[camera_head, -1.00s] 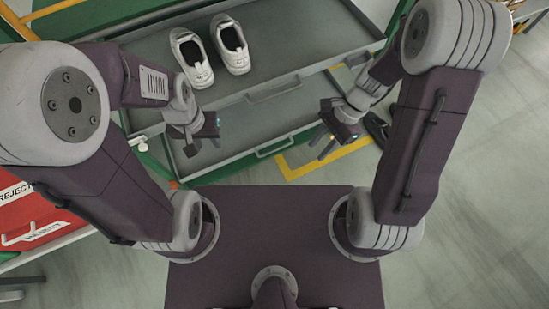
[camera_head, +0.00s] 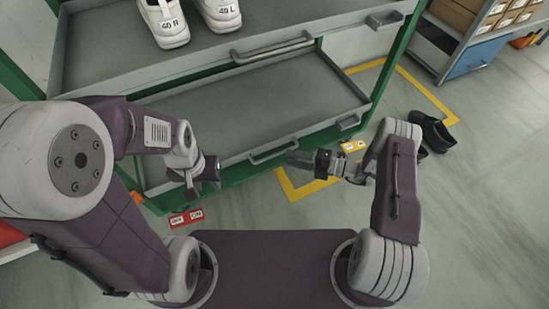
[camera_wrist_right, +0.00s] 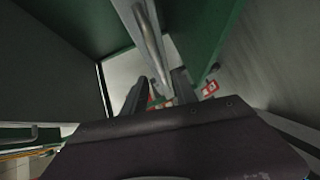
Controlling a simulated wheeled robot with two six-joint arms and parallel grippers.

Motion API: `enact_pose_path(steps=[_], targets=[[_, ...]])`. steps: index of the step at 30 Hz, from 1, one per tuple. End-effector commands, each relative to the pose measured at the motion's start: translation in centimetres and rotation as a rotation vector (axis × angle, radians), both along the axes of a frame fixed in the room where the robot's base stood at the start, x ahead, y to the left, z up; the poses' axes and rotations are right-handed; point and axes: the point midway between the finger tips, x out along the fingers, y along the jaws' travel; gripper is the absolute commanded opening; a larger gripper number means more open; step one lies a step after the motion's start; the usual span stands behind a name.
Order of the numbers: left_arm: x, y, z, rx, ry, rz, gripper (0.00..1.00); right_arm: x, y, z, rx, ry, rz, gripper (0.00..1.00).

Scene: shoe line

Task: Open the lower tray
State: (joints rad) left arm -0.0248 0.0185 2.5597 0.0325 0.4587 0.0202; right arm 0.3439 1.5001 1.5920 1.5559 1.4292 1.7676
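The lower tray (camera_head: 255,105) is a grey, empty tray under the upper one, with its bare floor in sight. Its bar handle (camera_head: 272,151) is on the front edge, and a metal bar, likely this handle, also shows in the right wrist view (camera_wrist_right: 150,38). My right gripper (camera_head: 292,158) is at the right end of that handle. In the right wrist view its fingers (camera_wrist_right: 157,90) look apart, with the bar reaching toward the gap; contact cannot be told. My left gripper (camera_head: 203,188) hangs before the tray's front left, away from the handle; its fingers are unclear.
The upper tray (camera_head: 110,65) holds white shoes (camera_head: 165,22) and has its own handle (camera_head: 272,48). Green frame posts (camera_head: 395,75) flank the trays. Black shoes (camera_head: 434,132) lie on the floor at right. A shelf with boxes (camera_head: 475,15) stands at back right.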

Motion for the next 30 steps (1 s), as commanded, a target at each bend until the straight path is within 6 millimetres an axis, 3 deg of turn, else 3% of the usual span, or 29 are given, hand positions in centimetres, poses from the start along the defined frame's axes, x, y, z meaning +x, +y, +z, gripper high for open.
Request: enact_pose_path(steps=[3,9,20,24,30], targets=[[0.0,0.0,-2.0,0.000,0.000,0.000,0.36,0.7,2.6,-1.1,-0.002,-0.002,0.008,0.34],[0.0,0.0,-3.8,0.000,0.001,0.000,0.36,1.9,5.9,-1.4,-0.003,-0.003,0.006,0.34],[0.0,0.0,-3.9,0.000,0.001,0.000,0.36,2.3,6.9,-1.1,-0.003,-0.002,0.003,0.34],[0.0,0.0,-3.9,0.000,0.001,0.000,0.36,2.3,6.9,-1.1,-0.003,-0.002,0.003,0.01],[0.0,0.0,-4.0,0.000,0.001,0.000,0.36,2.3,6.9,-1.1,-0.003,-0.002,0.003,0.00]])
